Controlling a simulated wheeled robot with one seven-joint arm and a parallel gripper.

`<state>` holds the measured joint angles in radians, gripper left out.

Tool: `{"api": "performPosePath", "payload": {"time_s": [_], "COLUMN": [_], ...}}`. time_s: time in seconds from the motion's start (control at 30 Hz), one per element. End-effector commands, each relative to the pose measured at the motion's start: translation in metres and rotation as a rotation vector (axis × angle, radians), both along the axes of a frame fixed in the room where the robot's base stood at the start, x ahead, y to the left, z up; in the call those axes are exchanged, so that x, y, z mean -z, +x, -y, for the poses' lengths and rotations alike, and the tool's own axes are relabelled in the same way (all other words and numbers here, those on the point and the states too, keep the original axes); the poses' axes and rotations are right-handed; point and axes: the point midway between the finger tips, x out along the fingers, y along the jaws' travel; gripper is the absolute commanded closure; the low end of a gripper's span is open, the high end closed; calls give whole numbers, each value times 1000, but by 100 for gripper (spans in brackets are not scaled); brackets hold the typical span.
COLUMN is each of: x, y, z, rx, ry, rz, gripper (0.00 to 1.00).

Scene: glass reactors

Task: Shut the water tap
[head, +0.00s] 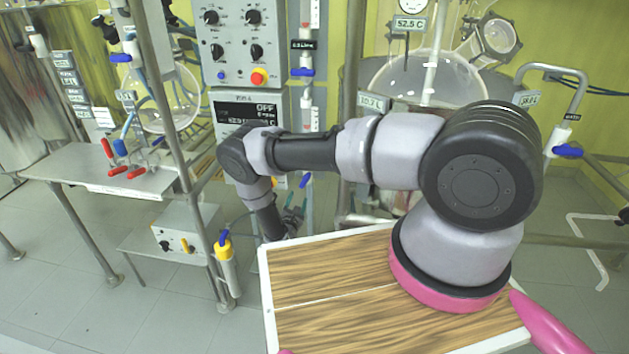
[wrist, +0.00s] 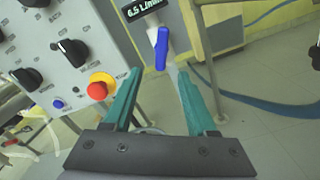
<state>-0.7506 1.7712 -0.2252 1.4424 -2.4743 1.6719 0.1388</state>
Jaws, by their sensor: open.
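A blue tap handle (wrist: 161,48) on a white pipe shows in the wrist view, just under a dark display (wrist: 143,10) reading 6.5 L/min. In the head view a blue handle (head: 302,72) sits below a similar dark display (head: 302,44), beside the control panel. I cannot read a water label on it. My gripper (wrist: 158,73) is open and empty. Its teal fingers point toward the handle, which appears between and beyond the tips, apart from them. In the head view my gripper (head: 293,218) is low behind the arm and partly hidden.
The control panel (head: 240,45) carries black knobs and a red-and-yellow button (wrist: 98,89), close left of my fingers in the wrist view. Another blue-handled tap (head: 567,152) is at the right. A rack shelf (head: 100,180) stands left. A wood-topped board (head: 330,270) lies below my arm.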

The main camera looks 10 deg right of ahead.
Motion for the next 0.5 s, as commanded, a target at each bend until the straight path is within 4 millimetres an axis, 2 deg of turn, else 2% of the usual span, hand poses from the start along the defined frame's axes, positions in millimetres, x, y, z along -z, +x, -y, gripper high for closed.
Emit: {"api": "performPosePath", "payload": {"time_s": [0.17, 0.5], "x": [0, 0], "y": [19, 77], "z": [9, 34], "rx": [1, 2], "ry": [1, 0], "rz": [1, 2], "gripper": [43, 43]}}
